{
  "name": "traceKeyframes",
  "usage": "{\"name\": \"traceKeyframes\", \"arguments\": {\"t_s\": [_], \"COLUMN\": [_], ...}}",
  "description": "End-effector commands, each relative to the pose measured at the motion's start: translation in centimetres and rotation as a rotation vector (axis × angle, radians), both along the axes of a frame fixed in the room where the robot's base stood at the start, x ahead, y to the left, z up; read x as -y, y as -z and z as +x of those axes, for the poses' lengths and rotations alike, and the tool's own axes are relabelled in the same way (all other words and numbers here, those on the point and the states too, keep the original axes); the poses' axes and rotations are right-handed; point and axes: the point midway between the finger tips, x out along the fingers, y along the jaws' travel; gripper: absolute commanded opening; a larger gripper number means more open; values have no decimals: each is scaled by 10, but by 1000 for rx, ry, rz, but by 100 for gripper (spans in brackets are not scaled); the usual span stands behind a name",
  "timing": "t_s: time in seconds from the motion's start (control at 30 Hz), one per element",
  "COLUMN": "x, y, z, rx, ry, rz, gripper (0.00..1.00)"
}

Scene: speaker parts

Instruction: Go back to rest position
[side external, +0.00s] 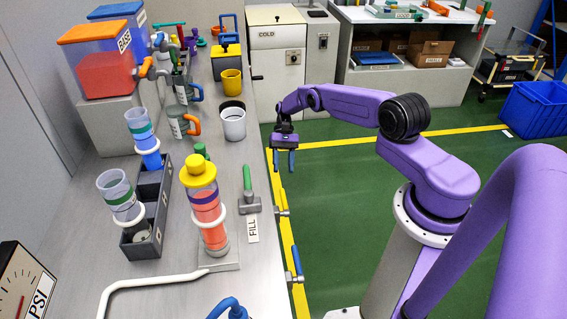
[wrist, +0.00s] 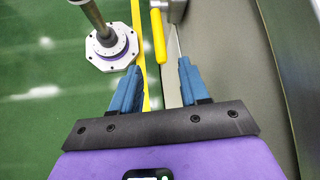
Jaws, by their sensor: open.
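My gripper (side external: 284,160) is purple with blue fingers and hangs off the right edge of the metal bench (side external: 262,270), over the green floor in the side external view. In the wrist view my gripper (wrist: 155,85) shows its two blue fingers spread apart with nothing between them. The bench edge and a yellow handle (wrist: 159,38) show beyond the fingertips in that view.
The bench holds a yellow-capped cylinder (side external: 206,215) of red liquid, a dark rack (side external: 146,225) with tubes, a white cup (side external: 232,124), a yellow mug (side external: 231,82) and a green-handled tool (side external: 248,187). A blue crate (side external: 535,108) stands on the floor. The floor around my gripper is clear.

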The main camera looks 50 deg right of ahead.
Motion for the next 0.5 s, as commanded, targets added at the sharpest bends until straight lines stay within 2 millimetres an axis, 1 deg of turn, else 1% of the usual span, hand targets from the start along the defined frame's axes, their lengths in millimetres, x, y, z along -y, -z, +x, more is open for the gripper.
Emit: {"name": "traceKeyframes", "arguments": {"t_s": [0.2,0.5], "x": [4,4], "y": [-5,-5], "z": [2,3], "rx": [0,0], "ry": [-1,-1], "rz": [-1,-1], "gripper": [45,45]}}
